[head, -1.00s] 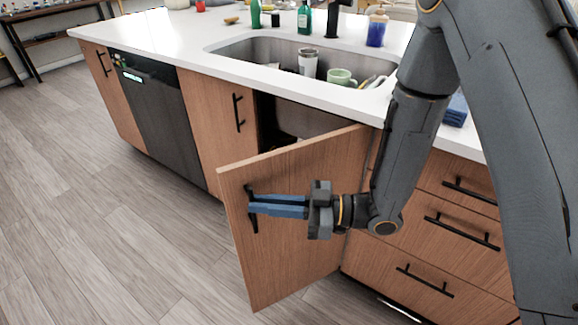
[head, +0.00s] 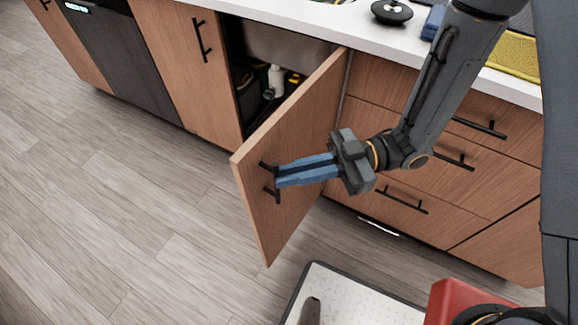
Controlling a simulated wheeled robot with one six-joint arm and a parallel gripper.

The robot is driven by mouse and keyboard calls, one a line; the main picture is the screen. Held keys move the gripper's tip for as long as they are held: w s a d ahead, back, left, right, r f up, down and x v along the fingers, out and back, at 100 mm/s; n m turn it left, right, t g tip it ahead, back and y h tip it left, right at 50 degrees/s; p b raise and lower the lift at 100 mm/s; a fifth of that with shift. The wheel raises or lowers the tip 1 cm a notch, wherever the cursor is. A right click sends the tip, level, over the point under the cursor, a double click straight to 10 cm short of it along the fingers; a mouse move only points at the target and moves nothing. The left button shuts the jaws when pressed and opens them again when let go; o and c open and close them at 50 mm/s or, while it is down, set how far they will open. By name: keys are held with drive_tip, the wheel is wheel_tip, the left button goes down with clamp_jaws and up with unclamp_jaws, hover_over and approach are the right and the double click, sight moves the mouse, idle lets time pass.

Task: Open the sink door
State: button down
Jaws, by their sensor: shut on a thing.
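The sink door (head: 300,135) is a wood panel hinged at its right edge. It stands swung well out from the cabinet, with the dark cabinet inside showing behind it. Its black bar handle (head: 277,192) is near the free left edge. My gripper (head: 280,177) has blue fingers and reaches in from the right across the door's outer face. Its fingers are shut on the handle and hide the handle's middle.
A closed door (head: 180,60) is on the left, and drawers (head: 430,140) are on the right. The wood floor (head: 130,220) in front of the door's left side is clear.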

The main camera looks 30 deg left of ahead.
drive_tip(key=shift+w+a, duration=0.1)
drive_tip(key=shift+w, duration=0.2)
drive_tip(key=c, duration=1.8)
unclamp_jaws()
drive_tip(key=shift+c, duration=0.2)
drive_tip(key=shift+s, duration=0.1)
drive_tip(key=b+v, duration=0.1)
drive_tip(key=v, duration=0.7)
